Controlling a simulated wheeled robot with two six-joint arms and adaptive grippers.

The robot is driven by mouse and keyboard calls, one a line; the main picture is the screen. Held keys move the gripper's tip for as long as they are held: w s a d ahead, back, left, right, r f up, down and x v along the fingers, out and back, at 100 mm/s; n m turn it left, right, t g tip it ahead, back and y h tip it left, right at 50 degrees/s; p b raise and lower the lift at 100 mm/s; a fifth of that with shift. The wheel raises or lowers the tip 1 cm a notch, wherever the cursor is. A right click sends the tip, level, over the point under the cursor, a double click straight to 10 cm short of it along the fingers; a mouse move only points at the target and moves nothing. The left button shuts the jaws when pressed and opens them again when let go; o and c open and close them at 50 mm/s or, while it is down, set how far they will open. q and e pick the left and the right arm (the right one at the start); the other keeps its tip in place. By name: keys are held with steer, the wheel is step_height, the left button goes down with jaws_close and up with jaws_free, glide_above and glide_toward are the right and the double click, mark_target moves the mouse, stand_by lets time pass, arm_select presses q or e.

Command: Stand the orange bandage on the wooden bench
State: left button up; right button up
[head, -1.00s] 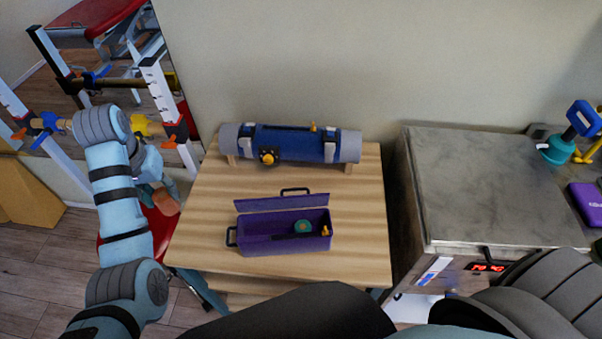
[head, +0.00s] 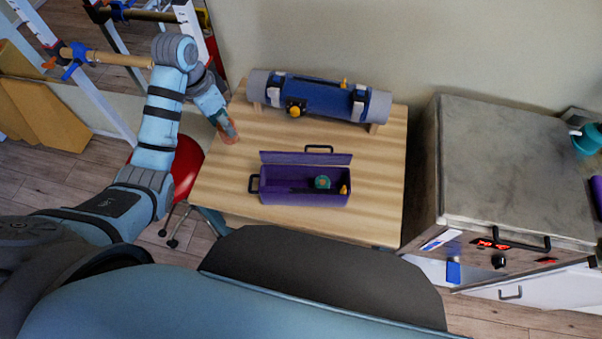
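The wooden bench (head: 225,185) stands in the middle of the head view, its light striped top largely bare on the left and front. The orange bandage (head: 229,139) shows as a small orange-brown piece at the fingers of my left gripper (head: 226,126). My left gripper points down over the left part of the bench top and appears shut on the bandage, partly hiding it. I cannot tell whether the bandage touches the wood. My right gripper is not in view.
On the bench, an open purple box (head: 300,199) holds a small green roll and other items. A blue and grey roll (head: 325,97) lies along the back. A red stool (head: 184,165) is at left, a grey-topped cabinet (head: 510,165) at right.

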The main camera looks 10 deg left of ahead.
arm_select(q)
steer(key=s+a+r+m, duration=0.1)
steer(key=s+a, duration=0.1)
steer(key=s, duration=0.1)
steer(key=b, duration=0.5)
glide_above(233, 179)
step_height(233, 179, down, 20)
steer(key=shift+w+d+r, duration=0.1)
steer(key=shift+w, duration=0.05)
steer(key=shift+f, duration=0.2)
steer(key=o, duration=1.1)
steer(key=shift+o, duration=0.2)
step_height(233, 179, up, 12)
steer(key=s+a+p, duration=0.1)
steer(key=p, duration=0.1)
steer(key=shift+s+a+r, duration=0.15)
